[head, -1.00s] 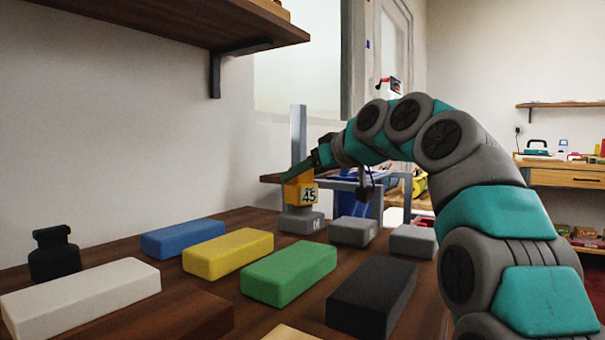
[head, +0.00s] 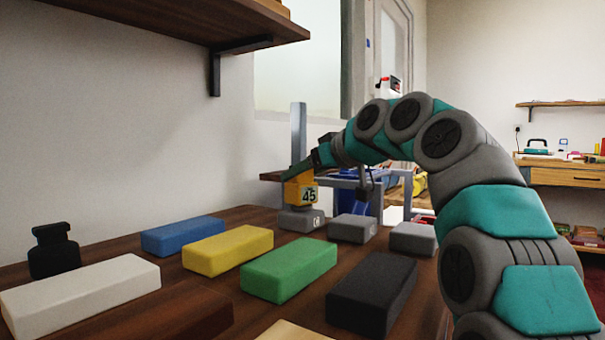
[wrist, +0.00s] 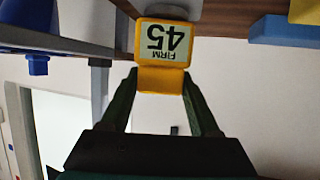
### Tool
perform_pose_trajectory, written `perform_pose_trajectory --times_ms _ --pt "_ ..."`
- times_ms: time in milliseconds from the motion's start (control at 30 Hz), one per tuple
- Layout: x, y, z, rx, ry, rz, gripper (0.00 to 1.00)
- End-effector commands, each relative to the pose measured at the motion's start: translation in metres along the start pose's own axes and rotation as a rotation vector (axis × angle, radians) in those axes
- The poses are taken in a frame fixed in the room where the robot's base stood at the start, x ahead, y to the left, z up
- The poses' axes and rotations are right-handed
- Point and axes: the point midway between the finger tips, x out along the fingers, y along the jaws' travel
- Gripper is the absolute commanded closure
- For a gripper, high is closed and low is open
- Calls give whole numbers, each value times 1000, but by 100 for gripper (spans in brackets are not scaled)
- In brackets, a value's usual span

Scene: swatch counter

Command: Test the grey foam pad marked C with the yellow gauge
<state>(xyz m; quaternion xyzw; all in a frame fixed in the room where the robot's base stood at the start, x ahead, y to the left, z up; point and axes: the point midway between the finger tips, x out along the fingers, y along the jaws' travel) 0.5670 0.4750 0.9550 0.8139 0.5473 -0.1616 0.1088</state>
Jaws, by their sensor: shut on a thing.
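The yellow gauge (head: 300,192) is held in my gripper (wrist: 160,82); both fingers are shut on its sides.
Blue (head: 183,236), yellow (head: 228,251), green (head: 289,270), white (head: 80,294) and dark grey (head: 372,294) blocks lie nearer on the brown counter (head: 165,277). A black weight-shaped object (head: 54,255) stands at left. A wall shelf (head: 150,22) hangs above.

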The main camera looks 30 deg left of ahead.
Motion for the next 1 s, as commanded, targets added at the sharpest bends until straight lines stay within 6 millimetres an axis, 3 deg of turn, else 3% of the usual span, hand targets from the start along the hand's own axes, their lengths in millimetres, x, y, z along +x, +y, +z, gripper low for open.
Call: perform_pose_trajectory --times_ms 1000 --pt "3 0 6 0 -1 0 100"
